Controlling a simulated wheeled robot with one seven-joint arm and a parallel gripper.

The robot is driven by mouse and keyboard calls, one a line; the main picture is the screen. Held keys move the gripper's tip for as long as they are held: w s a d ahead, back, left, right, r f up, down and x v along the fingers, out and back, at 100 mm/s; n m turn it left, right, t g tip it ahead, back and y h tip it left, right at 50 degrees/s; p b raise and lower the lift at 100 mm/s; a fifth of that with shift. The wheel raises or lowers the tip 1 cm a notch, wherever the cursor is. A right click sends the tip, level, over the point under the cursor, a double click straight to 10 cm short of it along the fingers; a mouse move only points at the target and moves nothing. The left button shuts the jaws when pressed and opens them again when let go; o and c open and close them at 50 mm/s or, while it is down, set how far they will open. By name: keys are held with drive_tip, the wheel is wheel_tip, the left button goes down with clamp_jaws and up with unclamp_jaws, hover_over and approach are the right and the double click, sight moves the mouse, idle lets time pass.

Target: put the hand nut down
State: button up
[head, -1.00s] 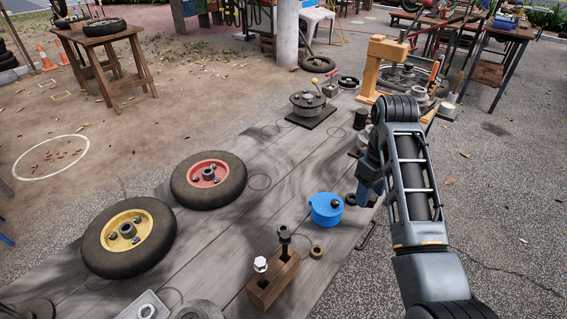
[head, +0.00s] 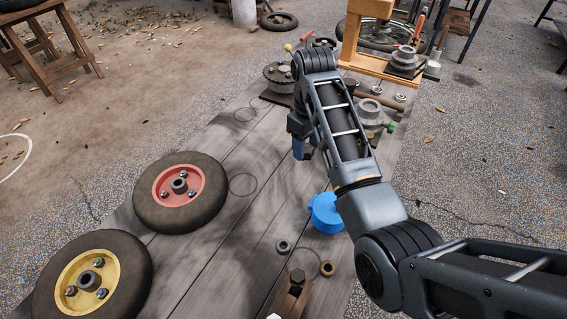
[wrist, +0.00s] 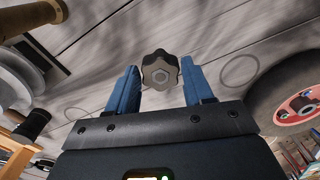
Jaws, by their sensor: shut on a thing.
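The hand nut (wrist: 160,70) is a dark lobed knob with a paler hexagonal centre. In the wrist view it sits between the tips of the two blue fingers of my gripper (wrist: 161,84), which is shut on it. In the head view my gripper (head: 302,152) hangs over the far half of the grey plank table (head: 215,240), and I cannot make out the nut there. The table shows beyond the nut in the wrist view; how high the nut is above it is hard to tell.
A red-hubbed wheel (head: 183,192) and a yellow-hubbed wheel (head: 92,280) lie at the table's left. A blue pot (head: 326,213) stands near my forearm. Metal parts and a wooden frame (head: 352,45) crowd the far end. Bare planks with a drawn circle (head: 243,184) lie left of my gripper.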

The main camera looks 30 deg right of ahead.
drive_tip(key=a+f, duration=0.1)
drive_tip(key=w+a+f, duration=0.1)
drive_tip(key=a, duration=0.1)
drive_tip(key=w+a+f, duration=0.1)
drive_tip(key=shift+w+a, duration=0.1)
drive_tip(key=shift+a, duration=0.1)
drive_tip(key=shift+a+f, duration=0.1)
drive_tip(key=shift+f, duration=1.95)
drive_tip(key=shift+f, duration=0.1)
drive_tip(key=o, duration=1.2)
drive_tip(key=shift+c, duration=0.2)
